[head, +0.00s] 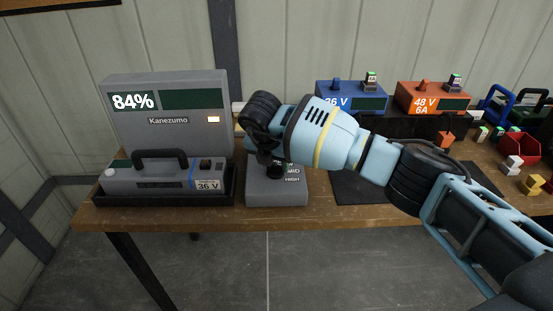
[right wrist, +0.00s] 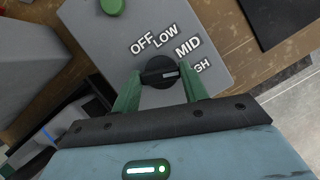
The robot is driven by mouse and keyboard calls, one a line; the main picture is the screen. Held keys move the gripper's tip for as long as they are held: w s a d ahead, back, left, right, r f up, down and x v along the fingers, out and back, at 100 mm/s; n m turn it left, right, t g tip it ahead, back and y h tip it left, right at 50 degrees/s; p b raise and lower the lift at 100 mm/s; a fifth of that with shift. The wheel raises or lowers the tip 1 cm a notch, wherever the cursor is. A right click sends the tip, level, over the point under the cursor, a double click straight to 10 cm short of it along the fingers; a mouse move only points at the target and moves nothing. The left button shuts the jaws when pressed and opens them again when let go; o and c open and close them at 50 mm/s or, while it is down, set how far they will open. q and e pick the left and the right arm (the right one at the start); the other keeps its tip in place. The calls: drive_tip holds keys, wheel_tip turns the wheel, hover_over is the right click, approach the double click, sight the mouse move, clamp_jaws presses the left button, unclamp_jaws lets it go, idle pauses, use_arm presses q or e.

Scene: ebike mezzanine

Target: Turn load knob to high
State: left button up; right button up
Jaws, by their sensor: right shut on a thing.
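The grey load box (head: 262,191) stands on the wooden bench under my right gripper (head: 270,160). In the right wrist view its top (right wrist: 205,20) carries the labels OFF, LOW, MID and a partly hidden HIGH around a black knob (right wrist: 158,70). The green fingers of my right gripper (right wrist: 160,88) are on either side of the knob, shut on it. The knob's light mark is at its right end, facing roughly toward the HIGH label. A green round button (right wrist: 112,5) sits on the same box. My left gripper is not in view.
Left of the box is a grey Kanezumo unit (head: 170,140) reading 84%, with a 36 V battery (head: 165,178) before it. Blue (head: 335,98) and orange (head: 420,98) units, a dark mat (head: 355,190) and a red bin (head: 520,146) are to the right.

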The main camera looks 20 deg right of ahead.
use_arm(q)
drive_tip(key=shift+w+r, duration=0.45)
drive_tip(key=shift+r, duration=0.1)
use_arm(e)
drive_tip(key=shift+w+r+m+h, duration=0.1)
drive_tip(key=shift+r+m+h, duration=0.2)
drive_tip(key=shift+m, duration=0.4)
drive_tip(key=shift+f, duration=0.1)
drive_tip(key=o, duration=1)
drive_tip(key=shift+f, duration=0.1)
use_arm(q)
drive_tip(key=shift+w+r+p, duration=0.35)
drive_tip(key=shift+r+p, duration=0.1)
drive_tip(key=shift+p, duration=0.1)
use_arm(e)
drive_tip(key=v, duration=0.8)
